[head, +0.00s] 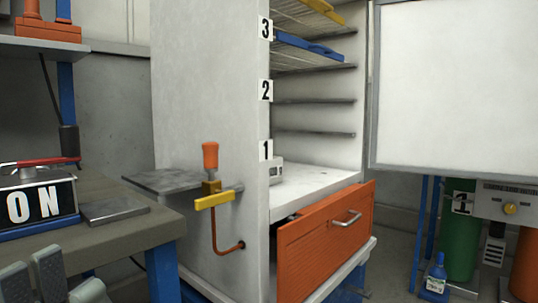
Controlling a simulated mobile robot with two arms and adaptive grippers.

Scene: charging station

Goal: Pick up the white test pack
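A small whitish box (276,172) sits on the bottom level of the tall cabinet, just inside its near wall by the label 1. The wall hides part of it, and I cannot tell for sure that it is the white test pack. The grey cabinet (208,90) has an open front. My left gripper (58,280) shows only as grey finger parts at the bottom left, by the bench and far from the box. It is cut off by the frame, and nothing is seen held. My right gripper is not in view.
An orange drawer front (325,235) juts out below the cabinet opening. A side shelf (160,181) and an orange-handled lever (210,158) stick out from the cabinet's left side. The bench (130,230) holds an ON sign (35,203). A blue bottle (436,278) stands at the right.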

